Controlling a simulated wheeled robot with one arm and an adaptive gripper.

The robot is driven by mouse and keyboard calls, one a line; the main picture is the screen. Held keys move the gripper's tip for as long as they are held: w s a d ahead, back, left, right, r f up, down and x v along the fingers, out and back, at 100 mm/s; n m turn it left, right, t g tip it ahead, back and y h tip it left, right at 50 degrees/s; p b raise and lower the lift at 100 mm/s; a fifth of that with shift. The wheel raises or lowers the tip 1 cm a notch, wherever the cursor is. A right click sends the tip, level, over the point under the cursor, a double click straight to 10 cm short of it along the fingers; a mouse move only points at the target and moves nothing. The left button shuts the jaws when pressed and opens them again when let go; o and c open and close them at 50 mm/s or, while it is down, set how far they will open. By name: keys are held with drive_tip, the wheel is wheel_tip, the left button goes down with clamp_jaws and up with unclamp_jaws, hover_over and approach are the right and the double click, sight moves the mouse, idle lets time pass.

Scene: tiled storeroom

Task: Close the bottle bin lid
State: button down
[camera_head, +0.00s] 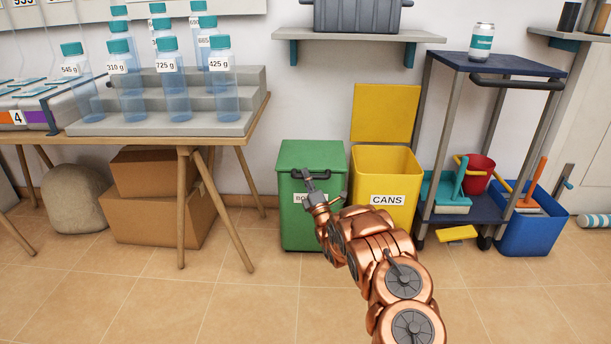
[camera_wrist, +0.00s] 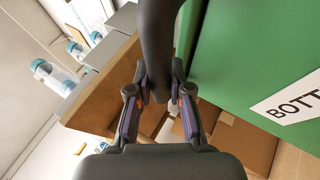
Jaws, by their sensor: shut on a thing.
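The green bottle bin (camera_head: 300,225) stands against the wall, its front label partly hidden by my arm. Its green lid (camera_head: 312,153) appears to lie flat over the top, with no opening visible. A dark handle (camera_head: 328,174) sits at the lid's front edge. My gripper (camera_head: 308,184) is at this handle, in front of the bin. In the wrist view, my gripper (camera_wrist: 160,88) is shut on the dark handle bar (camera_wrist: 158,35), one finger on each side. The bin's green front and part of its label (camera_wrist: 290,100) show at the right.
The yellow cans bin (camera_head: 385,175) stands close on the right, its lid (camera_head: 386,112) raised. A wooden table (camera_head: 130,138) with bottles and cardboard boxes (camera_head: 160,230) are on the left. A cart (camera_head: 482,205) and blue bucket (camera_head: 530,235) are on the right. The front floor is clear.

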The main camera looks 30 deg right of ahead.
drive_tip(key=shift+d+f, duration=0.1)
drive_tip(key=shift+d, duration=0.05)
drive_tip(key=c, duration=1.1)
unclamp_jaws()
drive_tip(key=shift+o, duration=0.2)
drive_tip(key=shift+s+f, duration=0.1)
drive_tip(key=shift+s, duration=0.1)
drive_tip(key=v, duration=0.7)
drive_tip(key=shift+s, duration=0.1)
